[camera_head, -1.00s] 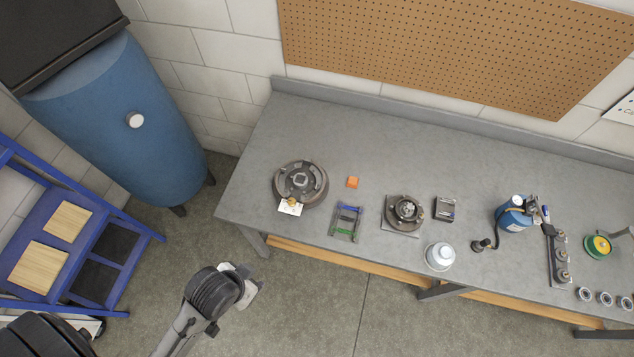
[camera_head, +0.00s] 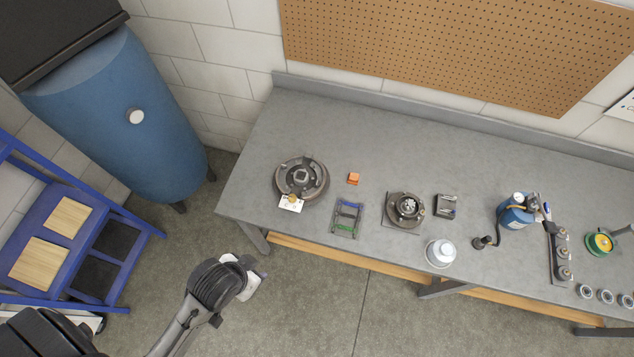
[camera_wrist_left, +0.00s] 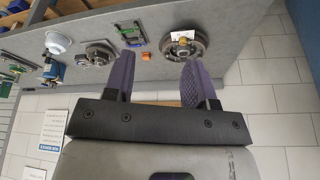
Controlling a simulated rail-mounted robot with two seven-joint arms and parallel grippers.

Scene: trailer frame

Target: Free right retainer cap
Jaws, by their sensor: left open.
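My left gripper (camera_head: 258,277) hangs over the floor in front of the bench's left end in the head view. In the left wrist view its two fingers (camera_wrist_left: 159,60) are spread with nothing between them. A round dark drum assembly (camera_head: 301,176) lies on the bench, beyond the gripper. It also shows in the left wrist view (camera_wrist_left: 183,49). A small brass-coloured part (camera_head: 292,198) with a white tag (camera_head: 290,205) is at its front edge. A smaller hub assembly (camera_head: 406,208) sits on a plate further right. I cannot tell which part is the right retainer cap. My right gripper is not in view.
A blue tank (camera_head: 120,120) and blue step stand (camera_head: 90,245) are left. Floor before the bench is free.

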